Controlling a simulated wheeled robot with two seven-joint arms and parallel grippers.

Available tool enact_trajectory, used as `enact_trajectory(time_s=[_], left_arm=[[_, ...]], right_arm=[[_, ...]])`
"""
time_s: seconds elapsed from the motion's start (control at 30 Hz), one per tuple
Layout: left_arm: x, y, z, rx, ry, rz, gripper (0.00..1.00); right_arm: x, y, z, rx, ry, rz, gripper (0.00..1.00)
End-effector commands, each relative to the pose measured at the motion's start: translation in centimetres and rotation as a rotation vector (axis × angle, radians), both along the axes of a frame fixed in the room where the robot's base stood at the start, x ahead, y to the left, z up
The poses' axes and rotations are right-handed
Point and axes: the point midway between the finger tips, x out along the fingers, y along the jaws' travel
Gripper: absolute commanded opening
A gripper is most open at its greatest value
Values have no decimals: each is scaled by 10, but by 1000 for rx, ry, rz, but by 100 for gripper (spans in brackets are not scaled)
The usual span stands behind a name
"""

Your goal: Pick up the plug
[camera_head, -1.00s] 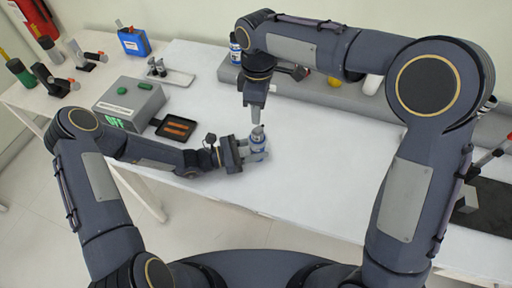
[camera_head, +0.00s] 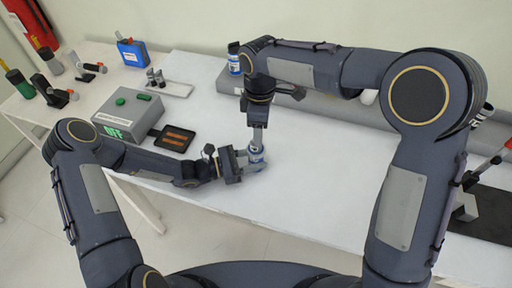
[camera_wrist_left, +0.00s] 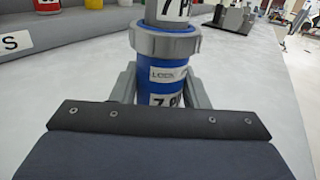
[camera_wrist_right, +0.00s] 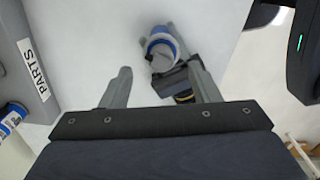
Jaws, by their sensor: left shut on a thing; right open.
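A blue cylinder (camera_wrist_left: 165,80) with a grey collar and white labels, one reading LOCK, stands in my left gripper (camera_wrist_left: 160,92). A grey labelled piece (camera_wrist_left: 172,12) rises from its top; I cannot tell which part is the plug. In the head view the left gripper (camera_head: 248,160) is shut around the cylinder (camera_head: 257,155) above the white table. My right gripper (camera_head: 257,140) points down just over it. In the right wrist view, the right gripper (camera_wrist_right: 160,72) is open and empty, with the grey-topped blue cylinder (camera_wrist_right: 160,45) beyond its fingers.
A grey box with green buttons (camera_head: 128,118) and a black tray (camera_head: 172,138) stand left of the grippers. The table's middle right is clear.

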Motion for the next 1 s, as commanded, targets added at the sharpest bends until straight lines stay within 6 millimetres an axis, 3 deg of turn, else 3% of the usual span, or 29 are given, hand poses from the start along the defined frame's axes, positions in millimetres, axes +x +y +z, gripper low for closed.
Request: enact_trajectory(time_s=[0.4,0.7,1.0], left_arm=[[0,0,0,-1,0,-1,10],[0,0,0,-1,0,-1,10],[0,0,0,-1,0,-1,10]], right_arm=[[-1,8,-49,-2,1,0,56],[-1,8,-55,1,-2,-1,56],[-1,8,-54,0,-2,-1,19]])
